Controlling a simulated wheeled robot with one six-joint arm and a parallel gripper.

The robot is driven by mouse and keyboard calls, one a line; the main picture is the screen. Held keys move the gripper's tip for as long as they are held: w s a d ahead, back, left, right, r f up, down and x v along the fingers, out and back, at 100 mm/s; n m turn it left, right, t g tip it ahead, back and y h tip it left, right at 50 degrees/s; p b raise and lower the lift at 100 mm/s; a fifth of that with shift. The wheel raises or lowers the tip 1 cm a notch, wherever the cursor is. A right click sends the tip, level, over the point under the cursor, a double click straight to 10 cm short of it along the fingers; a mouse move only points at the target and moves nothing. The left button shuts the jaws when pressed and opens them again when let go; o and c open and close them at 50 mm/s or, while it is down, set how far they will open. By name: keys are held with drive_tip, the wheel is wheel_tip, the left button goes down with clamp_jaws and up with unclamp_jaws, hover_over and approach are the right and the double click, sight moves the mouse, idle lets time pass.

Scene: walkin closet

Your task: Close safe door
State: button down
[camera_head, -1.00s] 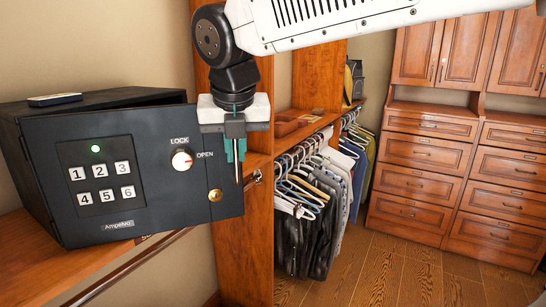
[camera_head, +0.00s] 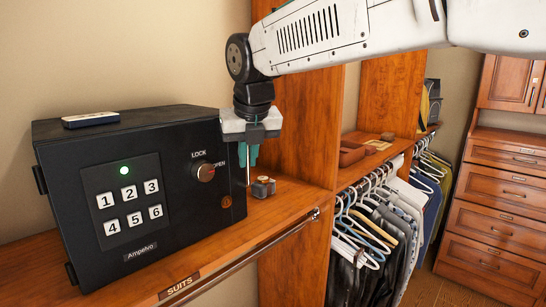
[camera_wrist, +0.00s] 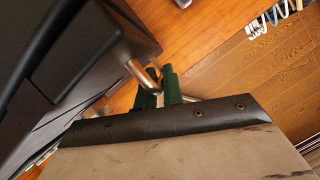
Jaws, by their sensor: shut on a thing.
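The black safe (camera_head: 150,115) stands on the wooden shelf at the left. Its door (camera_head: 180,230) carries white number keys, a lit green light and a LOCK/OPEN knob (camera_head: 204,171). The door looks almost flush with the body; any remaining gap is hard to see. My gripper (camera_head: 249,158) points down at the door's right edge, its green fingers shut at that edge. A thin metal strip shows below the fingertips. In the wrist view, the green fingers (camera_wrist: 160,88) are close together beside the dark safe. The exact contact is partly hidden.
A small flat box (camera_head: 91,119) lies on top of the safe. Small items (camera_head: 263,187) sit on the shelf just right of the door. A wooden upright panel (camera_head: 305,130) stands behind my gripper. Hanging clothes and drawers are farther right.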

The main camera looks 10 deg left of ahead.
drive_tip(key=shift+w+a+r, duration=0.15)
drive_tip(key=shift+w, duration=0.05)
drive_tip(key=c, duration=1.5)
unclamp_jaws()
drive_tip(key=shift+w, duration=0.1)
drive_tip(key=v, duration=0.7)
drive_tip(key=shift+s+r, duration=0.2)
drive_tip(key=shift+r, duration=0.1)
